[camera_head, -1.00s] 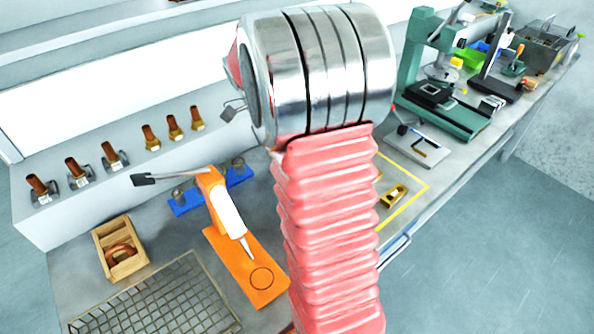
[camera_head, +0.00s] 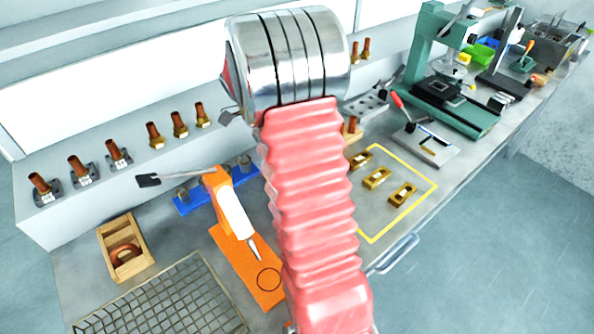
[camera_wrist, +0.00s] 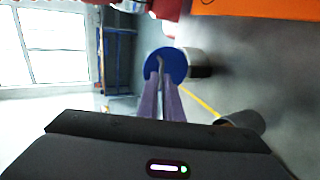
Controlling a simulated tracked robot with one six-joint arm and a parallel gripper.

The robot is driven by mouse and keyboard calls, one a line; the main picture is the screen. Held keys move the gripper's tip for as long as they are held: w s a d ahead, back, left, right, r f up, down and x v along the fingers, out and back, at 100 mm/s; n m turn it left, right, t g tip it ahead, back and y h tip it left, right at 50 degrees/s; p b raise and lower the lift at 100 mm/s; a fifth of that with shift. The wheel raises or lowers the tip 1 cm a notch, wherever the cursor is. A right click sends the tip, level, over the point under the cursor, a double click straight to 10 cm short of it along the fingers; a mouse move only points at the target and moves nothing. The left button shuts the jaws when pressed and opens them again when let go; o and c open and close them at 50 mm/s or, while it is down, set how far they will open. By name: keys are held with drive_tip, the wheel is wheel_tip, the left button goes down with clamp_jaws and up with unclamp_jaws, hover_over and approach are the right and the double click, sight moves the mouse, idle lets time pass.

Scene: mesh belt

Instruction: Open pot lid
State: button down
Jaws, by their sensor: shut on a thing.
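In the wrist view, a round blue lid (camera_wrist: 176,60) faces the camera, with a grey metallic pot (camera_wrist: 198,64) showing just to its right. My gripper (camera_wrist: 163,78) has two slim purple-grey fingers close together over the middle of the lid, shut on it. The fingers hide the gripped part, and I cannot tell whether the lid is seated on or apart from the pot. In the head view my pink-sleeved arm hides the gripper, lid and pot.
A yellow outline (camera_head: 424,205) on the bench encloses several brass blocks (camera_head: 376,178). An orange board (camera_head: 262,282) with a dispenser (camera_head: 234,215) lies left of my arm, near a wire mesh (camera_head: 165,303) and a wooden box (camera_head: 122,247). A green press (camera_head: 450,95) stands at right.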

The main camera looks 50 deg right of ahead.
drive_tip(key=c, duration=1.9)
unclamp_jaws()
drive_tip(key=shift+s+a+r, duration=0.1)
